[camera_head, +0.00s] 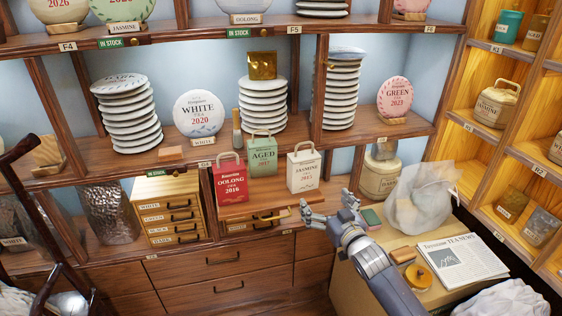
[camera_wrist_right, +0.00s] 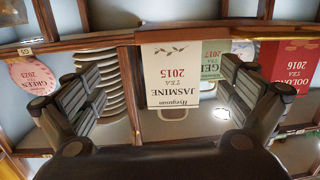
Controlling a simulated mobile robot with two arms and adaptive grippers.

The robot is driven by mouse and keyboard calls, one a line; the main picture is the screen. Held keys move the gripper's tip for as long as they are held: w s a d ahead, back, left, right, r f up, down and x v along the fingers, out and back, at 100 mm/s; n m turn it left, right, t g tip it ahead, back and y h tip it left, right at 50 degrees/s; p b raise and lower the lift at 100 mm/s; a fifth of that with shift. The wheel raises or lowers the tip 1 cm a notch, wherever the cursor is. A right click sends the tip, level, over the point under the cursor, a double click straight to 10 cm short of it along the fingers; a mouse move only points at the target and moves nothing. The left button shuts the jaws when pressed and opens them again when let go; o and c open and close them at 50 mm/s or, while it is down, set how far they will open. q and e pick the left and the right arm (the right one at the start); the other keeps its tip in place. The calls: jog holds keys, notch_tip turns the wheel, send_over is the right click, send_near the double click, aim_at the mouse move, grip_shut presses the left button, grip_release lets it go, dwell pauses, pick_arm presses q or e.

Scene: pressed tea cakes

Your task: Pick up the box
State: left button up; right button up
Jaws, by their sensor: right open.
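Three bag-shaped tea boxes with handles stand side by side on a wooden riser in the shelf: a red Oolong 2016 box (camera_head: 231,183), a green Aged 2017 box (camera_head: 263,157) and a white Jasmine 2015 box (camera_head: 303,171). My right gripper (camera_head: 328,212) is open and empty, in front of and slightly below right of the white box. In the right wrist view, the white box (camera_wrist_right: 172,75) appears inverted between the spread fingers, apart from them. The green box (camera_wrist_right: 213,68) and red box (camera_wrist_right: 292,72) show there too, the green one partly hidden by a finger. My left gripper is not in view.
Plate stacks (camera_head: 264,103) and a round White 2020 cake (camera_head: 200,116) stand behind on the shelf. A small drawer chest (camera_head: 168,211) is to the left. A clear plastic bag (camera_head: 424,198) and a newspaper (camera_head: 460,260) lie on the right counter.

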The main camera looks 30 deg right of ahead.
jog(key=t, duration=0.1)
send_near(307, 169)
jog(key=w, duration=0.3)
jog(key=w+d, duration=0.1)
jog(key=w, duration=0.1)
jog(key=w+p, duration=0.1)
jog(key=shift+w+d, duration=0.3)
jog(key=shift+w, duration=0.1)
jog(key=shift+w+p, duration=0.7)
jog(key=shift+w, duration=2.15)
jog(key=c, duration=1.2)
